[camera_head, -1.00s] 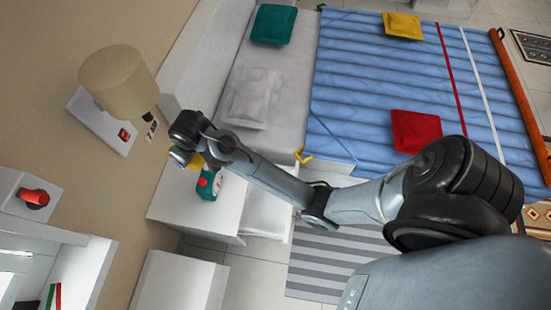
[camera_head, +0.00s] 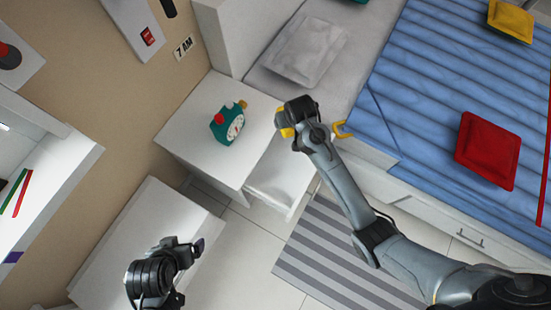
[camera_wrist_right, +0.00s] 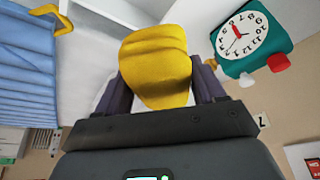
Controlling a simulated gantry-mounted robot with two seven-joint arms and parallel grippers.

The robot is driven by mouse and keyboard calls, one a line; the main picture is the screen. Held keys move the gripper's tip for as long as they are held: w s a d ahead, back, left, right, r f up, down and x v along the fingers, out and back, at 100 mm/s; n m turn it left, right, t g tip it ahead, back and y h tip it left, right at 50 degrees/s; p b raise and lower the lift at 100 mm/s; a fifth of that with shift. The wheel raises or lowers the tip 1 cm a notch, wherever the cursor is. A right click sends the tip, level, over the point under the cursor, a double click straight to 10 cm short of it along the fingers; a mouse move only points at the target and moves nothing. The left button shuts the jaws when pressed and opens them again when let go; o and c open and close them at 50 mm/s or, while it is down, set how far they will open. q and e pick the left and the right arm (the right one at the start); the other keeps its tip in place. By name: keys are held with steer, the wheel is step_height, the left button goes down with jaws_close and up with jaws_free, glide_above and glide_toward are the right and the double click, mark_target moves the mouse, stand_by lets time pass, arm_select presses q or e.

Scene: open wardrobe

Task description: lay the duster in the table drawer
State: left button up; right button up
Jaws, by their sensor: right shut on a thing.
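The yellow duster (camera_wrist_right: 155,65) is between the fingers of my right gripper (camera_head: 287,125), which is shut on it. In the head view only a small bit of the duster (camera_head: 287,132) shows past the gripper. The table drawer (camera_head: 282,188) is pulled out from the front of the white bedside table (camera_head: 187,125); its inside is partly visible. My right gripper is above the area between the tabletop and the bed, just beyond the drawer. My left gripper (camera_head: 190,262) is low at the bottom left, away from the drawer; its finger opening is unclear.
A teal alarm clock (camera_head: 228,125) with red parts stands on the tabletop and also shows in the wrist view (camera_wrist_right: 252,45). A yellow hook-like thing (camera_head: 342,130) is at the bed's edge. The blue bed (camera_head: 440,90) is to the right. A white cabinet (camera_head: 140,235) is at lower left.

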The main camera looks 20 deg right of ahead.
steer(key=b, duration=1.7)
glide_above(282, 166)
steer(key=s, duration=0.2)
step_height(282, 166, down, 27)
steer(key=f+b, duration=0.1)
steer(key=f, duration=0.2)
steer(key=f+b, duration=0.2)
steer(key=f, duration=0.1)
steer(key=f+b, duration=0.2)
steer(key=f, duration=0.2)
steer(key=shift+w+a, duration=0.1)
steer(key=shift+w, duration=0.15)
steer(key=o, duration=1)
steer(key=shift+f, duration=0.15)
